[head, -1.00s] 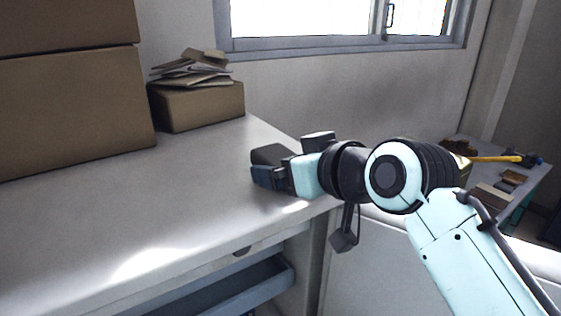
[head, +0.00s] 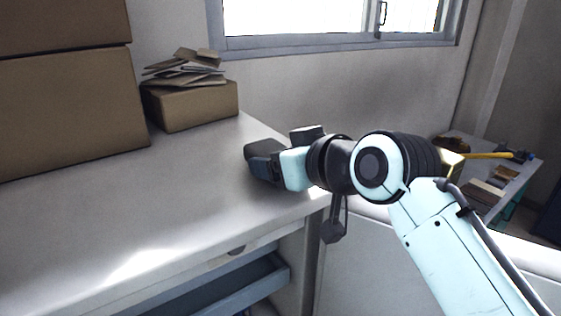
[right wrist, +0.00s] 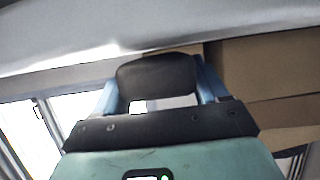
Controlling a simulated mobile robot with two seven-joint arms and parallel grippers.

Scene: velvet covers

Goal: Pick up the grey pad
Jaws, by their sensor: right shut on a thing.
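The dark grey pad (head: 262,149) is at the tip of my right gripper, near the table's right end. My right gripper (head: 264,168) is shut on it, with the near finger covering its lower part in the head view. In the right wrist view the pad (right wrist: 158,78) spans the space between the two blue fingers of the gripper (right wrist: 158,92). The pad appears just above the white tabletop (head: 110,215); the exact gap cannot be told. My left gripper is not in view.
Large cardboard boxes (head: 70,110) stand at the back left of the table. A smaller box (head: 195,106) with flattened cardboard (head: 185,70) on top stands behind the gripper. An open blue drawer (head: 220,290) is below the table edge. The middle of the tabletop is clear.

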